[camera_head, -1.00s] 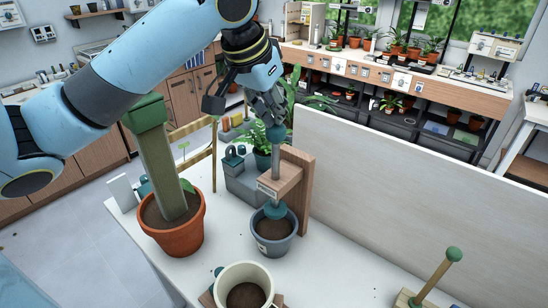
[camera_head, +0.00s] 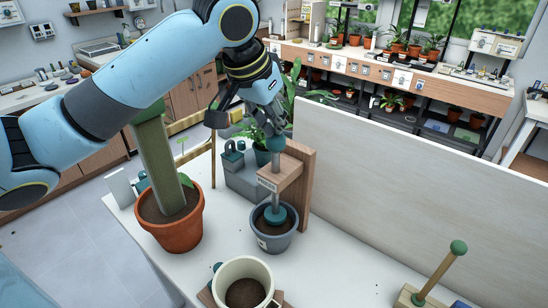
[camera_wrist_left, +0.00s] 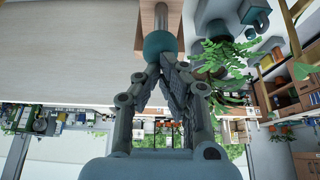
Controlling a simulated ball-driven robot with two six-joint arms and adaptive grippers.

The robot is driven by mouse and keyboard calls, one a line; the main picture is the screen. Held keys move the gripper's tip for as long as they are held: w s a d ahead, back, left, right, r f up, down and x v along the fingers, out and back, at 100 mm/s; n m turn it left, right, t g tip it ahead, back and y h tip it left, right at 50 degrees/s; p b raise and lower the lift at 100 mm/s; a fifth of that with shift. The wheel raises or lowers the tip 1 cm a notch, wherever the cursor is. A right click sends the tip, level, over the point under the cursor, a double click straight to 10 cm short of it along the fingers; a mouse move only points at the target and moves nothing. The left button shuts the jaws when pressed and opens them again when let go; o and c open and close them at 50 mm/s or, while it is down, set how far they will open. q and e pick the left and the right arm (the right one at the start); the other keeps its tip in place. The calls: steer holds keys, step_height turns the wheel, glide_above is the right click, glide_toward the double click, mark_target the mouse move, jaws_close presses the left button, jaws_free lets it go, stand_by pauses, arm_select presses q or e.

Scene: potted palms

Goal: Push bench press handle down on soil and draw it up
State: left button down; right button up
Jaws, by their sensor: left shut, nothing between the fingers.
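The bench press is a wooden bracket (camera_head: 306,190) holding a grey rod (camera_head: 276,168) with a teal ball handle (camera_head: 275,143) on top and a teal disc (camera_head: 275,216) at its foot. The disc is inside the grey-blue pot (camera_head: 274,241), low at the dark soil (camera_head: 263,224); exact contact is hard to tell. My left gripper (camera_head: 279,126) is shut and empty, with its fingertips right at the top of the ball. In the left wrist view the shut fingertips (camera_wrist_left: 168,68) overlap the ball handle (camera_wrist_left: 160,45). My right gripper is out of view.
A terracotta pot (camera_head: 172,233) with a tall post stands left of the press. A cream mug-like pot (camera_head: 243,268) is in front. A pale panel (camera_head: 420,190) runs behind to the right.

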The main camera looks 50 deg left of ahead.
mark_target(270, 140)
arm_select(q)
steer(key=shift+f+b, duration=1)
steer(key=shift+f, duration=1.45)
steer(key=shift+s+f, duration=0.1)
steer(key=shift+s, duration=0.05)
step_height(270, 140, up, 6)
steer(key=p, duration=0.6)
steer(key=shift+f+p, duration=0.1)
steer(key=shift+p, duration=0.2)
steer(key=shift+r, duration=1.25)
